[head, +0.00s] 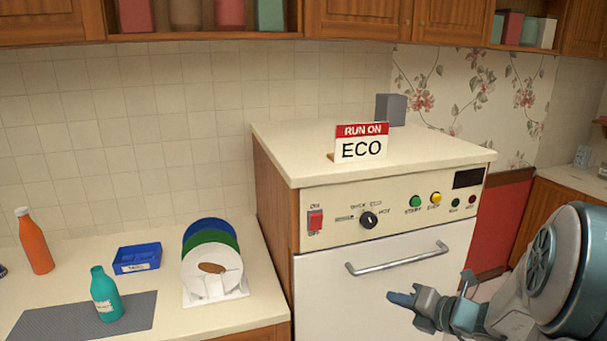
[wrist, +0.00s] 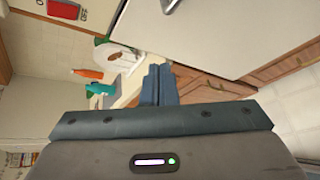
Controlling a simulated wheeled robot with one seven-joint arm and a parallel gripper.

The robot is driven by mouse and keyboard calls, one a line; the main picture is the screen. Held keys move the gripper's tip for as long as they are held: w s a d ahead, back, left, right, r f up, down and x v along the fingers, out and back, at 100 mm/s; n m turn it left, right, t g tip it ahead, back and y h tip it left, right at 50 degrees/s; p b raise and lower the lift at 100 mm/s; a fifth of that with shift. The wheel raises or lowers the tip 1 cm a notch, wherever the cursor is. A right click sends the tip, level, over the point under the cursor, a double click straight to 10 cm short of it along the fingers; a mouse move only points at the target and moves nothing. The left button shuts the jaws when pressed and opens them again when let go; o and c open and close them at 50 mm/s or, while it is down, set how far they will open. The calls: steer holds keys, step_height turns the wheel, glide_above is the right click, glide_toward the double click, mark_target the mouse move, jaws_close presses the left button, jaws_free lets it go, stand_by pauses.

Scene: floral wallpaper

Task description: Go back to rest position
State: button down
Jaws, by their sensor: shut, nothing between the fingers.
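My gripper (head: 400,300) is at the lower right of the head view, in front of the white dishwasher door and below its handle. In the wrist view the gripper's two fingers (wrist: 159,86) are together with nothing between them. The gripper looks clear of the door and the counter. My arm reaches in from the right edge of the head view.
The dishwasher (head: 385,290) has a bar handle (head: 400,258) and a control panel. An ECO sign (head: 361,142) and grey box (head: 391,109) stand on top. The left counter holds a plate rack (head: 215,297), a blue tray (head: 137,257), orange bottle (head: 34,243) and teal bottle (head: 105,294).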

steer(key=s+a+r+n+g+h, duration=0.1)
steer(key=s+a+n+g, duration=0.9)
steer(key=n, duration=1.1)
steer(key=s+d+r+n+t+h, duration=0.1)
steer(key=s+n+h, duration=0.2)
steer(key=n, duration=0.6)
steer(key=s+d+r+n+t+h, duration=0.1)
steer(key=s+r+n+h, duration=0.1)
steer(key=s+n+h, duration=0.2)
steer(key=shift+s+d+r+n+t, duration=0.15)
steer(key=shift+s+d+n+t, duration=0.2)
steer(key=shift+s+n, duration=2.1)
steer(key=shift+w+n, duration=0.55)
steer(key=shift+w, duration=0.1)
